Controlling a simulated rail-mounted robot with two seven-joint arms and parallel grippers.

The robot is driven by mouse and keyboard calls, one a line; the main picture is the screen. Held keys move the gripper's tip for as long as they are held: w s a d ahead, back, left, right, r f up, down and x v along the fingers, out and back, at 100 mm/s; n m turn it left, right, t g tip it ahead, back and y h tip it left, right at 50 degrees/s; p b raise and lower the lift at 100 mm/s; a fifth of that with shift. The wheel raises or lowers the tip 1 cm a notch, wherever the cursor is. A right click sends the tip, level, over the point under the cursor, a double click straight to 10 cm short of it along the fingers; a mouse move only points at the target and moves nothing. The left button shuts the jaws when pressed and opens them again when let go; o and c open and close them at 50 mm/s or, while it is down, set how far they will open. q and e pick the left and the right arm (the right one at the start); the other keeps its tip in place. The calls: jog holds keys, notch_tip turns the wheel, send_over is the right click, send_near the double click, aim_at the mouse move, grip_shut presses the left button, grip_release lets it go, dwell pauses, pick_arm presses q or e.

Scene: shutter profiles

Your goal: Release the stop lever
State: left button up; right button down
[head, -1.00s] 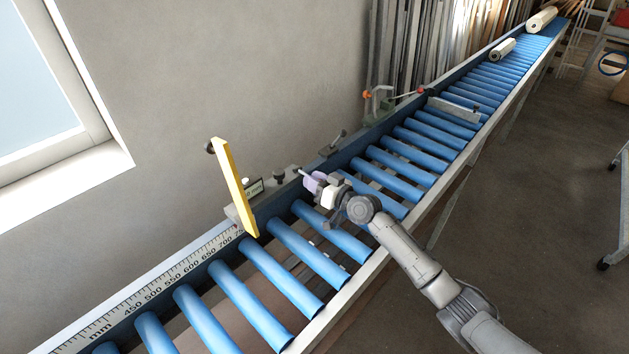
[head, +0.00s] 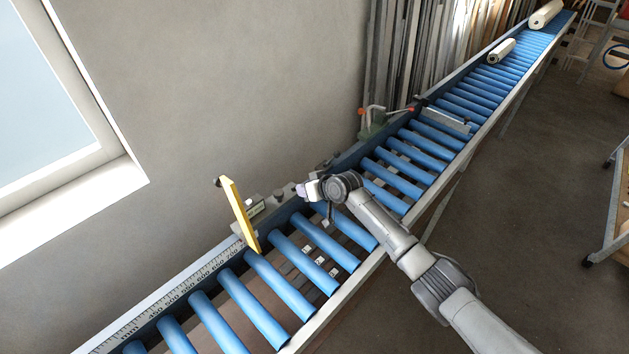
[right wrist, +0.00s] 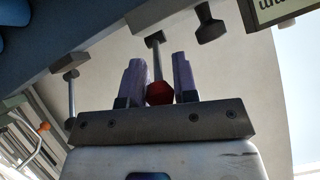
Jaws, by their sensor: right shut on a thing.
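My right gripper (head: 305,190) is at the back rail of the roller conveyor, just right of the stop carriage. In the right wrist view its two purple fingers (right wrist: 159,82) are shut on the red knob (right wrist: 160,93) of the stop lever. The lever's thin grey rod (right wrist: 157,60) runs from the knob to a dark pivot. In the head view the gripper hides the lever. The yellow stop arm (head: 241,215) slants down over the rollers beside a small readout (head: 257,208). My left gripper is not in view.
A dark knob (head: 279,195) sits on the carriage. A second lever (right wrist: 71,95) stands left of my fingers in the wrist view. Blue rollers (head: 262,312) and a millimetre scale (head: 185,280) run along the conveyor. Farther along is a green device with orange knobs (head: 372,122).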

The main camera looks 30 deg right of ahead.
jog(key=shift+w+a+r+g+h+p, duration=0.1)
jog(key=shift+w+r+g+h+p, duration=0.1)
jog(key=shift+w+r+g+p, duration=0.3)
jog(key=shift+w+a+r+g+h, duration=0.1)
jog(key=shift+r+g+h, duration=0.15)
jog(key=shift+g, duration=0.45)
jog(key=shift+w+a+r+g+h, duration=0.15)
jog(key=shift+w+g+h, duration=0.15)
jog(key=shift+g, duration=0.5)
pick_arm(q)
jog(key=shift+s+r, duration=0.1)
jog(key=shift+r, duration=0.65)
pick_arm(e)
jog(key=shift+w, duration=0.1)
jog(key=shift+g, duration=0.3)
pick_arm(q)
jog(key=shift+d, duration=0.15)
pick_arm(e)
jog(key=c, duration=0.9)
grip_release()
jog(key=shift+r, duration=0.1)
